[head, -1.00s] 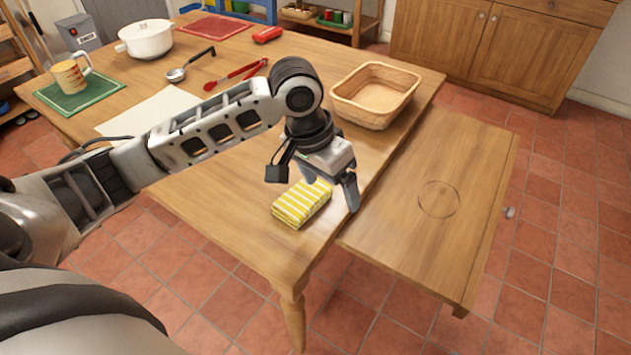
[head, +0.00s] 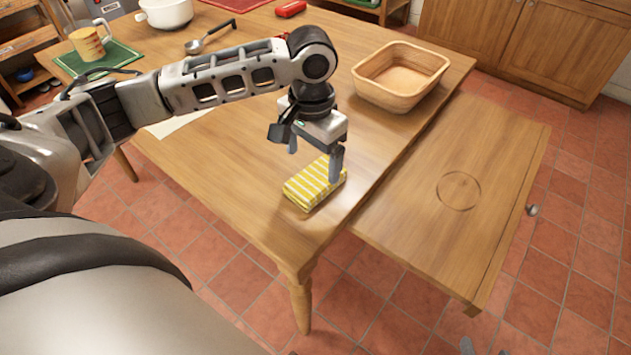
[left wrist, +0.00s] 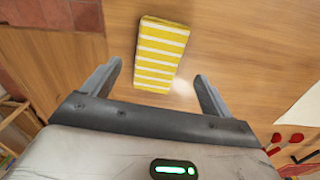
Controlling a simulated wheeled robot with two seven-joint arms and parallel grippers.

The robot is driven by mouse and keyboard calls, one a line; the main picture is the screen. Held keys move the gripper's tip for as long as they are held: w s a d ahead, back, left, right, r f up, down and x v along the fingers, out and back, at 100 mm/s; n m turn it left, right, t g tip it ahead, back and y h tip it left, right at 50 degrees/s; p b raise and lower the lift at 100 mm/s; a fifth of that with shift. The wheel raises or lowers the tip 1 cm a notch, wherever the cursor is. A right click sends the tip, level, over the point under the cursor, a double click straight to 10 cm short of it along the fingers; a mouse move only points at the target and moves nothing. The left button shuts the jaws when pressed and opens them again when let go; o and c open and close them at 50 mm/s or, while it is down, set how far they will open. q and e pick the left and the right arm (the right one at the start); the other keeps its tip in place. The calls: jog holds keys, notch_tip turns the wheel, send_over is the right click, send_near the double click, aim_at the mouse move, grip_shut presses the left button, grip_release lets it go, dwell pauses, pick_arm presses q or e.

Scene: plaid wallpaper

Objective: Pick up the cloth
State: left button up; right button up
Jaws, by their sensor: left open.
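The cloth (head: 312,187) is a folded yellow and white striped bundle lying on the wooden table near its front right edge. It also shows in the left wrist view (left wrist: 160,55), beyond and between the fingertips. My left gripper (head: 314,163) points down just above and behind the cloth. Its jaws (left wrist: 157,74) are open and empty, one finger on each side of the cloth's near end in the wrist view. In the head view the right finger overlaps the cloth's edge; contact cannot be told. Grey tips at the bottom right may be my right gripper (head: 484,347); their state is unclear.
A lower wooden surface with a round mark (head: 440,225) adjoins the table's right edge. A mug (head: 87,43), white pot (head: 165,13) and ladle (head: 210,37) are farther back. Tabletop left of the cloth is clear.

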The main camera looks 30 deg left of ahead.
aim_at(315, 177)
pick_arm(q)
jog(key=f, duration=0.5)
jog(key=shift+w+d+f+b, duration=0.1)
jog(key=shift+w+f+b, duration=0.05)
jog(key=shift+w+b, duration=0.25)
jog(key=c, duration=1.1)
